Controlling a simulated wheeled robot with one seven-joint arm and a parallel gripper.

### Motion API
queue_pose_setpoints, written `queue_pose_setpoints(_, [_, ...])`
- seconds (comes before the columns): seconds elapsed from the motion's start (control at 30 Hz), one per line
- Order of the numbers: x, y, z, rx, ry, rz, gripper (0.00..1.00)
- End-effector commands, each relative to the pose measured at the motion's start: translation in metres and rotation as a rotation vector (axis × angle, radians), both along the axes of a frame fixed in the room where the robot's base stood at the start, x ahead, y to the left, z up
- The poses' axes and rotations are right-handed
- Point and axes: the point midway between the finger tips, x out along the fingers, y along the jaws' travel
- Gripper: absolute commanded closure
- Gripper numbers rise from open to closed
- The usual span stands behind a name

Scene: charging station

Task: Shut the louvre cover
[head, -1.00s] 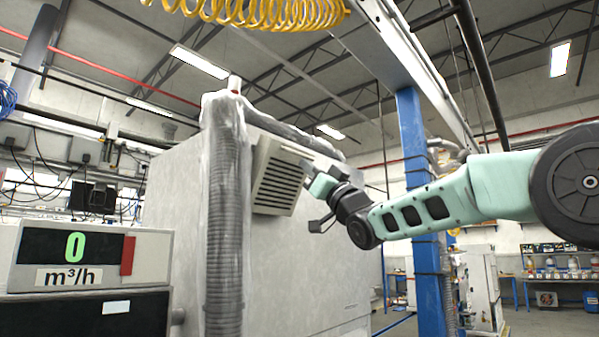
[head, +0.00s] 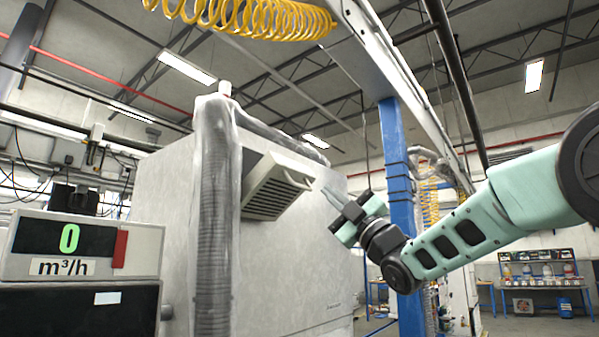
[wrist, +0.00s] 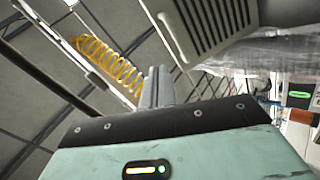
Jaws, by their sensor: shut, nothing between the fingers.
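The pale louvre cover (head: 278,188) is on the side of the big light grey cabinet (head: 300,250), right of the wrapped duct.
A plastic-wrapped duct (head: 216,230) rises directly left of the cover. A blue post (head: 398,175) stands behind my arm. A yellow coiled hose (head: 240,14) hangs overhead. A flow display (head: 80,250) reading 0 is at lower left.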

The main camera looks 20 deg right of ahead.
Motion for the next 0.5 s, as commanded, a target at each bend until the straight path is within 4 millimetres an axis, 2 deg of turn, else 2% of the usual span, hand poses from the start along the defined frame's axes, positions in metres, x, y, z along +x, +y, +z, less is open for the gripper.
queue_pose_setpoints(0.03, [-0.003,-0.005,-0.011,-0.048,-0.031,-0.062,1.00])
queue_pose_setpoints(0.23, [-0.014,-0.019,-0.023,-0.167,-0.126,-0.222,1.00])
queue_pose_setpoints(0.37, [-0.012,-0.017,-0.019,-0.184,-0.138,-0.240,1.00])
queue_pose_setpoints(0.5, [-0.001,-0.009,-0.003,-0.183,-0.137,-0.238,1.00])
